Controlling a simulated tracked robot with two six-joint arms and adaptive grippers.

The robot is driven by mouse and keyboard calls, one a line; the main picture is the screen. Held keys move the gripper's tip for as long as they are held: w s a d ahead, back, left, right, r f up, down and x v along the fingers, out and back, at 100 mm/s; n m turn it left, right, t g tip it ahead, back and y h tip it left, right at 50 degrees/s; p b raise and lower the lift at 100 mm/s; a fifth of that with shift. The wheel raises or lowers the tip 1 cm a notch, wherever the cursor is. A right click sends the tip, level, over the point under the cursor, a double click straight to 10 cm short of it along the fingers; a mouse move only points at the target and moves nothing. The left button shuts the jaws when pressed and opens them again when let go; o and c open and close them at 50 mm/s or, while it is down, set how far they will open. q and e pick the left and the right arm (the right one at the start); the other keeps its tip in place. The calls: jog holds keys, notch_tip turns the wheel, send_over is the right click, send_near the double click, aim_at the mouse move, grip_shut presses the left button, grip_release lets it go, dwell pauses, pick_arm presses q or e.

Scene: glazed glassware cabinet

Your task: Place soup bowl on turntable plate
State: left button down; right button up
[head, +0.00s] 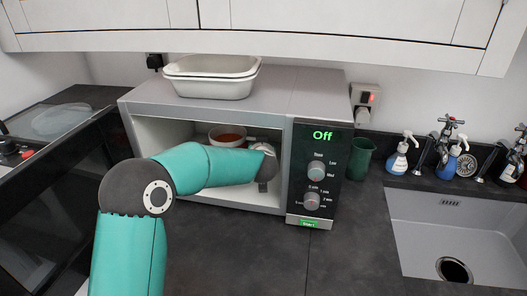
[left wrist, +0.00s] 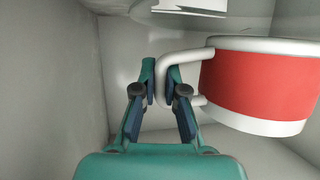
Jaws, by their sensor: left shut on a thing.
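The soup bowl (head: 228,132) is inside the open microwave, with reddish-brown soup showing inside its white rim. In the left wrist view the bowl (left wrist: 262,85) is a red band between white edges, with a white loop handle. My left gripper (left wrist: 160,82) is shut on that handle, to the left of the bowl body there. In the head view my left arm reaches into the microwave and its wrist hides the fingers. A pale rounded disc (left wrist: 150,14) at the top of the wrist view may be the turntable plate; I cannot tell for sure. My right gripper is not in view.
The microwave's control panel (head: 320,175) reads "Off" and borders the opening on the right. White trays (head: 210,85) sit on top of it. A green cup (head: 359,158) stands right of it, then soap bottles and a sink (head: 460,235). The dark counter in front is clear.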

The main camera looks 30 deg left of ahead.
pick_arm(q)
jog(key=shift+w+f, duration=0.1)
jog(key=shift+f, duration=0.55)
jog(key=c, duration=1.2)
grip_release()
jog(key=shift+f, duration=0.1)
jog(key=v, duration=1.2)
jog(key=shift+b, duration=0.35)
jog(key=shift+s+f, duration=0.15)
jog(key=shift+s, duration=0.1)
